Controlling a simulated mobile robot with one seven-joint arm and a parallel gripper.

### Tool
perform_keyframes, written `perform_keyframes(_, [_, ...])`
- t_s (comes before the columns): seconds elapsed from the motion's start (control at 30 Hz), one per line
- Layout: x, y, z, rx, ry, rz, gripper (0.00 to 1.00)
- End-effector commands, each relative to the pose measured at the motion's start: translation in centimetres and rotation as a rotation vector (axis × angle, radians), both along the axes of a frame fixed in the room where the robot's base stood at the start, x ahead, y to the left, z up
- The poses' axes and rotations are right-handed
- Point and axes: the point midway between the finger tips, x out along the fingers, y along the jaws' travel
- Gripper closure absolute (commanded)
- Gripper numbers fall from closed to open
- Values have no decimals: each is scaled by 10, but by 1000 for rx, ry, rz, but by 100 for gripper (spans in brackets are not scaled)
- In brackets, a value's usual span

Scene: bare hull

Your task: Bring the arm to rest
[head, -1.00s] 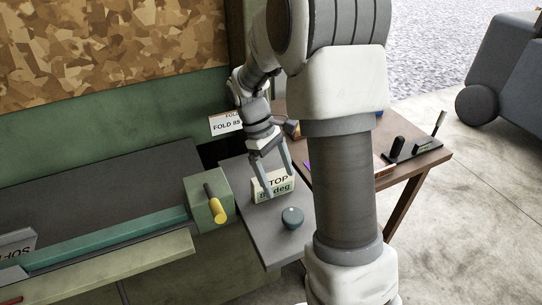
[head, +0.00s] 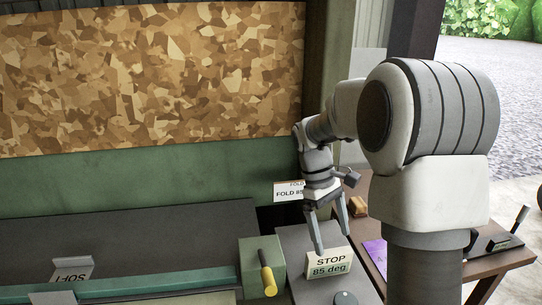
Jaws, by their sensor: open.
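My gripper (head: 332,236) points down with its two fingers spread apart, and nothing shows between them. It hangs over or just behind a small white sign (head: 328,262) reading "STOP 85 deg". The left fingertip overlaps the sign's top edge in the picture; I cannot tell whether they touch. My arm bends at the upper right, and its thick column hides part of the table behind it.
A green machine with a dark bed (head: 150,240) and a yellow-tipped lever (head: 267,280) stands left. A dark round knob (head: 345,298) is at the bottom edge. A wooden table (head: 510,257) stands right, bearing a brown block (head: 358,207). A "FOLD 85" card (head: 288,192) is behind.

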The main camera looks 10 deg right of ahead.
Motion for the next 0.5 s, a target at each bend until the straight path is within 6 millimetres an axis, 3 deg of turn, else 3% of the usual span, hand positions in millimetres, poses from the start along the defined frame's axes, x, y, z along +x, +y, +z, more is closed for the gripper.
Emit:
perform_keyframes(0.17, [-15,8,26,-5,-94,-43,0])
perform_keyframes(0.5, [-72,32,79,23,-373,-193,0])
